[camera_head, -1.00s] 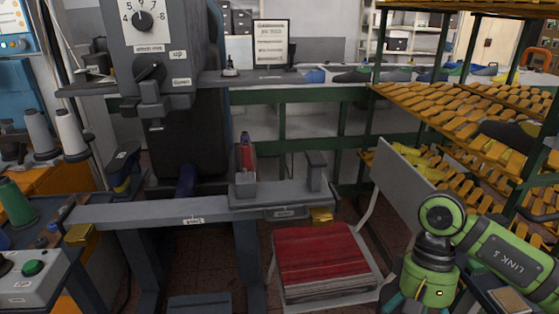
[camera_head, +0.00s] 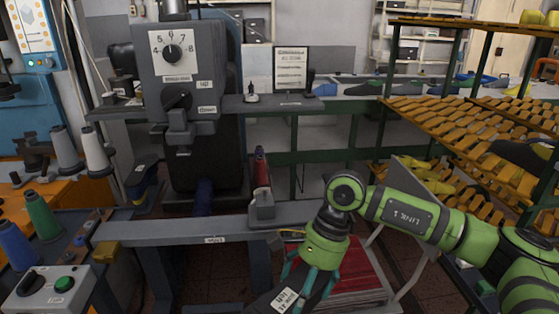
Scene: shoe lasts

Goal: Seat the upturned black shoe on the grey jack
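My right gripper (camera_head: 308,284) hangs fingers-down at the bottom middle, in front of the bench. Its teal fingers are around a dark object with a white label, which appears to be the black shoe (camera_head: 262,303). Most of the shoe is cut off by the bottom edge, so I cannot tell its full pose. A grey block-like post (camera_head: 262,207) stands on the grey bench, behind and left of the gripper; it may be the grey jack. The right part of the bench is hidden behind my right arm. My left gripper is not in view.
The grey bench (camera_head: 165,232) runs across the middle. A machine with a dial (camera_head: 172,55) stands behind it. Racks of yellow slats (camera_head: 450,120) fill the right. A control box (camera_head: 50,290) and thread cones stand left.

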